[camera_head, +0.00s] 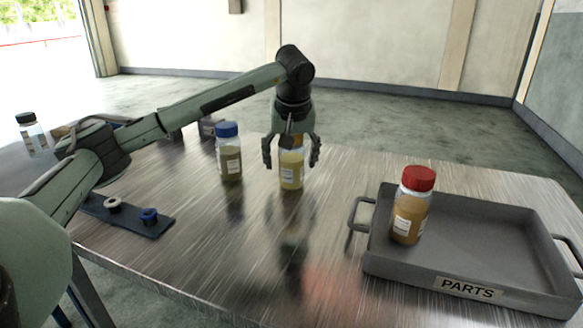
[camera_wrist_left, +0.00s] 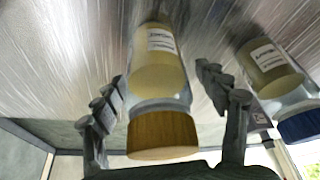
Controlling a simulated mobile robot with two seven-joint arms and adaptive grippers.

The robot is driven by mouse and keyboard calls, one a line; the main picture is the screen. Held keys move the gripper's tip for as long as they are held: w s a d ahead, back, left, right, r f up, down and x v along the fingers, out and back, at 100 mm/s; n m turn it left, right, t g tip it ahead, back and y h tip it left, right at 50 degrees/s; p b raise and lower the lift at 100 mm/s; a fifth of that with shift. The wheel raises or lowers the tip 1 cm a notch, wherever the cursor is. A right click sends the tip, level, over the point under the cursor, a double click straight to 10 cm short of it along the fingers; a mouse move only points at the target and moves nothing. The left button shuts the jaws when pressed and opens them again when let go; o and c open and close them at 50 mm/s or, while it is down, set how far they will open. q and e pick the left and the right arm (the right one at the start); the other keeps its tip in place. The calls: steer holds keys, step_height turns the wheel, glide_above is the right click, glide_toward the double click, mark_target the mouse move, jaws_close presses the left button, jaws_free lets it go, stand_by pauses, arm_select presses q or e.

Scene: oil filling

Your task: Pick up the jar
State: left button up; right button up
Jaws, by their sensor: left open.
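A jar of yellowish oil with a wooden-brown lid (camera_head: 291,174) stands upright on the metal table. My left gripper (camera_head: 291,152) points down over it, open, with one finger on each side of the jar's upper part. In the left wrist view, the jar (camera_wrist_left: 158,75) lies between the spread fingers of the gripper (camera_wrist_left: 164,92), with visible gaps. A blue-lidded jar (camera_head: 230,162) stands just left of it; it also shows at the right of the left wrist view (camera_wrist_left: 272,68). My right gripper is not in view.
A grey PARTS tray (camera_head: 490,227) at the right holds a red-lidded jar (camera_head: 411,208). A dark board with small rings (camera_head: 140,222) lies at the left. A black-lidded jar (camera_head: 33,137) stands at the far left. The table's front middle is clear.

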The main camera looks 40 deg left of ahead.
arm_select(q)
steer(key=shift+w+a+f, duration=0.1)
steer(key=shift+w+f, duration=0.05)
steer(key=shift+f, duration=0.35)
steer(key=c, duration=1.4)
